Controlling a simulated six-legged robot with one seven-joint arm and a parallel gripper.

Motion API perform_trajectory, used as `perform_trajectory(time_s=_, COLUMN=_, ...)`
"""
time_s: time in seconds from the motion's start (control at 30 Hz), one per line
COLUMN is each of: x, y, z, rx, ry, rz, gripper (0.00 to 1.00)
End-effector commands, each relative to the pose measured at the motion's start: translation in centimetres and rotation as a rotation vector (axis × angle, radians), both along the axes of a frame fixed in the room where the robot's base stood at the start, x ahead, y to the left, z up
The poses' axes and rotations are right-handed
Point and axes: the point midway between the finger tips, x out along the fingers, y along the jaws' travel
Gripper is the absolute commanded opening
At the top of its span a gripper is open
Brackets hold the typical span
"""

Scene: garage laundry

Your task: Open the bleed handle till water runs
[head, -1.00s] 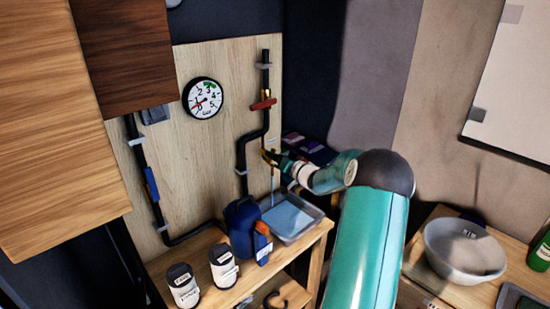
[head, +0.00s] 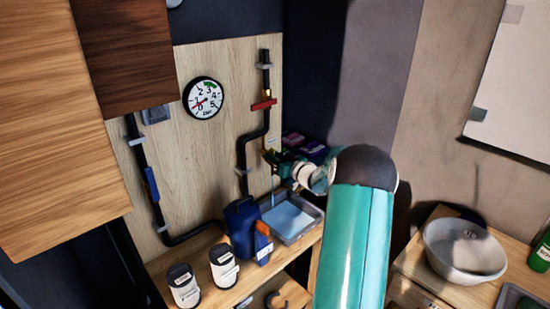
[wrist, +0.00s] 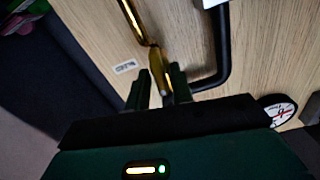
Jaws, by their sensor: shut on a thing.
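The brass bleed handle (wrist: 158,62) is beside a small label that seems to read "BLEED" (wrist: 125,66) in the wrist view. My gripper (wrist: 161,88) has its two dark green fingers on either side of the handle's end and is shut on it. In the head view my gripper (head: 277,158) is at the brass fitting low on the right pipe, and its fingers partly hide the handle. A thin pale-blue stream of water (head: 272,190) falls below the fitting toward a grey tray (head: 318,214) holding light-blue water.
A pressure gauge (head: 203,98), a red-handled valve (head: 263,104) and a blue-handled valve (head: 151,182) are on the wooden board. A blue jug (head: 240,228) and two labelled tins (head: 183,285) stand on the bench left of the tray. A bowl (head: 463,250) is at right.

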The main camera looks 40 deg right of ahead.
Motion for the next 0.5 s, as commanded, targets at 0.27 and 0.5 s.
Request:
perform_trajectory(time_s=0.27, x=-0.09, y=-0.06, z=-0.02, rx=0.0, ry=0.0, rz=-0.001, gripper=0.0)
perform_trajectory(time_s=0.5, x=-0.06, y=-0.04, z=-0.01, rx=0.001, ry=0.0, rz=-0.001, gripper=0.33)
